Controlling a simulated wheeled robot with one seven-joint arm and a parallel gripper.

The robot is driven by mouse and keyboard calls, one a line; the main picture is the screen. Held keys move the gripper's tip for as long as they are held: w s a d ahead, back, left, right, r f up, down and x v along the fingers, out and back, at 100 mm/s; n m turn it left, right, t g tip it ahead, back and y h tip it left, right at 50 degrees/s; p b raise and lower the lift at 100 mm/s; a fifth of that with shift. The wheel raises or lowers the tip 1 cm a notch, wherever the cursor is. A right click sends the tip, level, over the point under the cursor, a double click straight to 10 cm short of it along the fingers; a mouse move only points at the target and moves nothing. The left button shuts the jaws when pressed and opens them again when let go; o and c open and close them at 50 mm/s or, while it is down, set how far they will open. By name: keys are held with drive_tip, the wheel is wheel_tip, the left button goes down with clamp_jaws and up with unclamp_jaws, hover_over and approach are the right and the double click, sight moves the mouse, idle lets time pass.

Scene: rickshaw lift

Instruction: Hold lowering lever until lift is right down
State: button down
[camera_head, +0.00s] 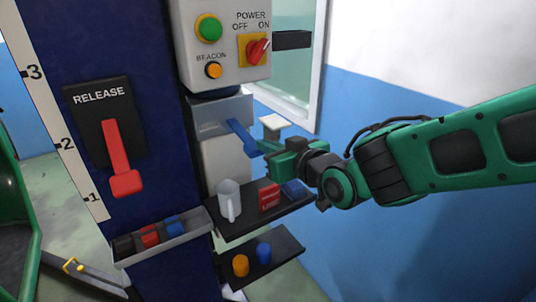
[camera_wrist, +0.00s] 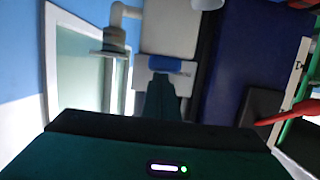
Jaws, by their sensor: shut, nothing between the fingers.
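A blue lever (camera_head: 241,136) sticks out to the lower right from a grey box on the dark blue column. In the wrist view its blue end (camera_wrist: 170,64) lies just beyond my fingertips. My gripper (camera_head: 263,147) is shut with nothing between the fingers. Its tip is at or very close to the lever's outer end; I cannot tell whether they touch. In the wrist view the dark green fingers (camera_wrist: 163,82) point at the lever. A red lever on the RELEASE plate (camera_head: 112,120) hangs down. A grey lift arm (camera_head: 95,278) with a yellow-marked pad lies low at the left.
A control box (camera_head: 222,75) with a green button, an amber beacon and a red power switch is above. Below the gripper, a dark shelf holds a clear mug (camera_head: 228,200), a red item (camera_head: 269,197) and a blue item. A lower shelf holds orange and blue caps. A height scale (camera_head: 62,125) runs along the column.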

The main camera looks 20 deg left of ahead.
drive_tip(key=s+d, duration=0.6)
drive_tip(key=d, duration=0.2)
drive_tip(key=shift+d, duration=0.25)
idle(0.4)
